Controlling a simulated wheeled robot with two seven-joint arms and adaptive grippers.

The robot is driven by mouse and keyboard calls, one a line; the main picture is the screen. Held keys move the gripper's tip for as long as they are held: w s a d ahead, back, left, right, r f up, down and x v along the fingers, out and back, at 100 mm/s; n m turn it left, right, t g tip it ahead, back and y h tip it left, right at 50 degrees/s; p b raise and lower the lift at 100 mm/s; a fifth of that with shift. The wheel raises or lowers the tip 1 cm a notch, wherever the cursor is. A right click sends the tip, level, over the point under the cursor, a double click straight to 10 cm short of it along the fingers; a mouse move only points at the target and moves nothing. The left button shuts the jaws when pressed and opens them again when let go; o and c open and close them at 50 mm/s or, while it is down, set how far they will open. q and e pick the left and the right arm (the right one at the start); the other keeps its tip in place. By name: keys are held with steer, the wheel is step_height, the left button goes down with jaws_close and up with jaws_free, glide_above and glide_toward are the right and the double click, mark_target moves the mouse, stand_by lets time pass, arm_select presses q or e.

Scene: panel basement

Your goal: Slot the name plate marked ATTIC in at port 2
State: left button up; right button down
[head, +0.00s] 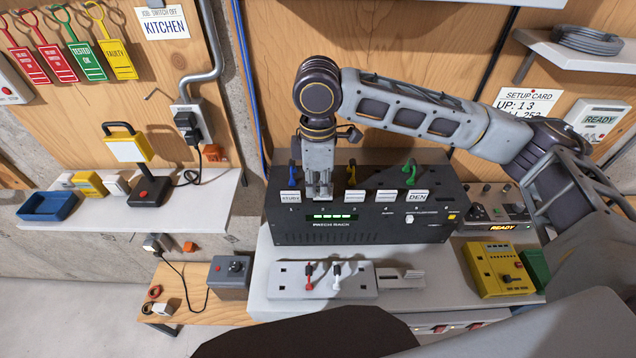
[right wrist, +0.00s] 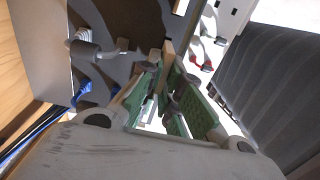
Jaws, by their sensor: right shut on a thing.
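My right gripper (head: 320,192) comes down from above at the front of the black patch rack (head: 365,228), at port 2. It is shut on a thin plate, whose pale edge shows between the green-padded fingers in the right wrist view (right wrist: 168,50). Its lettering is hidden, and I cannot tell whether it is seated. The STUDY plate (head: 291,197) is at port 1, left of the gripper. Pale plates with no legible lettering sit at port 3 (head: 355,197) and port 4 (head: 387,196). The DEN plate (head: 418,195) is at port 5. My left gripper is out of view.
Blue (head: 293,173) and green (head: 409,168) cables rise behind the plates. A yellow box (head: 500,270) stands at right, a blue tray (head: 47,206) on the left shelf.

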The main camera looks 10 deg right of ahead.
steer(key=shift+f+p, duration=0.1)
steer(key=shift+p, duration=0.45)
stand_by(1.1)
steer(key=shift+f+p, duration=0.3)
steer(key=shift+p, duration=0.05)
stand_by(0.9)
steer(key=shift+f, duration=0.75)
stand_by(2.9)
stand_by(0.3)
steer(key=c, duration=1.5)
jaws_free()
steer(key=shift+o, duration=0.2)
steer(key=o, duration=0.3)
steer(key=shift+r, duration=0.15)
